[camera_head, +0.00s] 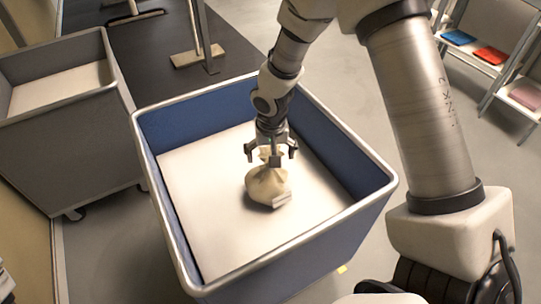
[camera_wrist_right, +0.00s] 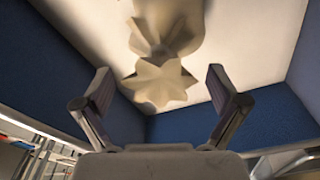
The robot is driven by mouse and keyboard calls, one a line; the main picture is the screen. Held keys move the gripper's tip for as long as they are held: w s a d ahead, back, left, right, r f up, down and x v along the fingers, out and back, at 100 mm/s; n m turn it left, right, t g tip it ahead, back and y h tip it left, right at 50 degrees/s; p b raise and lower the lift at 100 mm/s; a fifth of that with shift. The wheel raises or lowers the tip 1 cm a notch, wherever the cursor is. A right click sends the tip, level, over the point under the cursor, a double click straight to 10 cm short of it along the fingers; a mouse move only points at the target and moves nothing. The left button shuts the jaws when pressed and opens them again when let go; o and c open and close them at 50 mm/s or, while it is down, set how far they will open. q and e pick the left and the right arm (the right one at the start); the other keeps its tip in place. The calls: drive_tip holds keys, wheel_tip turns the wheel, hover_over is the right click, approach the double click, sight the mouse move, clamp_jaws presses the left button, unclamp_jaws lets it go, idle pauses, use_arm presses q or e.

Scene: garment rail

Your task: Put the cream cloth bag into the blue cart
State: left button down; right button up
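The cream cloth bag (camera_head: 266,184) is inside the blue cart (camera_head: 340,150), over its white floor, with a small pale tag at its lower right. In the right wrist view the bag (camera_wrist_right: 165,45) shows its gathered, star-shaped neck beyond the fingers. My right gripper (camera_head: 271,153) is above the neck, inside the cart. In the wrist view the fingers of this gripper (camera_wrist_right: 160,92) are spread apart, with nothing pinched between them. The bag appears to rest on the cart floor. My left gripper is not in view.
A grey cart (camera_head: 75,125) stands at the left, close to the blue one. A rail stand foot (camera_head: 198,55) is behind on a dark mat. A shelf (camera_head: 490,65) with folded blue and red cloths is at the upper right.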

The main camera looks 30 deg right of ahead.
drive_tip(key=r+p, duration=0.1)
drive_tip(key=r, duration=0.5)
drive_tip(key=s+r+p, duration=0.1)
drive_tip(key=r, duration=0.3)
drive_tip(key=shift+s+a+r+p, duration=0.1)
drive_tip(key=shift+a+p, duration=0.2)
drive_tip(key=shift+r, duration=0.35)
